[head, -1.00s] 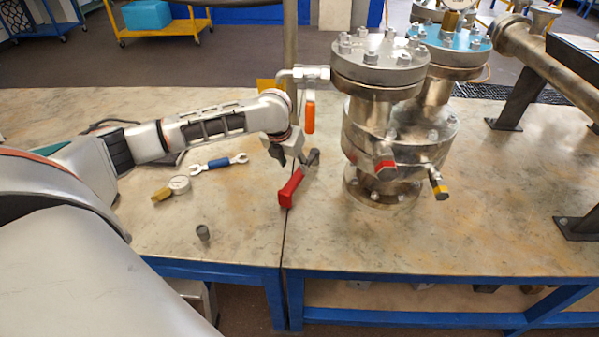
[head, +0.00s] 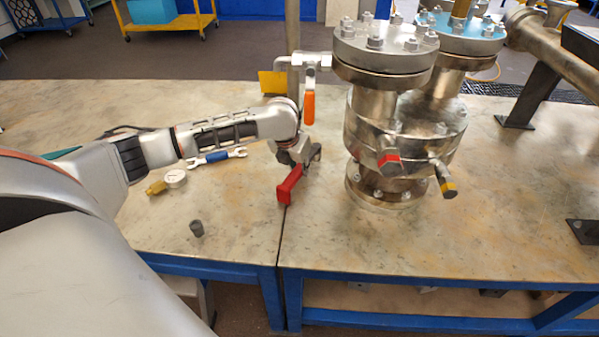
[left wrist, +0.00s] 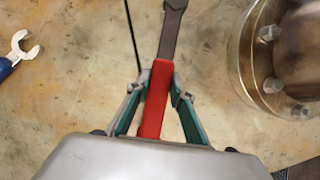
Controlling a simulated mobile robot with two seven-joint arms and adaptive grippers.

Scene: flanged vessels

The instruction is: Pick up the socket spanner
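The socket spanner (head: 289,184) appears to be the tool with a red handle and dark grey shaft. It lies on the bench across the seam, left of the flanged vessel. The left wrist view shows its red handle (left wrist: 157,98) in the middle, the dark shaft running up out of the picture. My left gripper (head: 303,160) is down at the spanner. In the left wrist view its fingers (left wrist: 161,82) angle inward and their tips meet the handle from both sides, so it looks shut on it. The spanner's head is out of the wrist view. My right gripper is not in view.
The steel flanged vessel (head: 382,135) stands close right of my left gripper. An orange-handled valve (head: 309,107) hangs above it. A blue-gripped wrench (head: 218,157), a gauge (head: 175,178) and a small grey cylinder (head: 197,228) lie left. The bench front is mostly clear.

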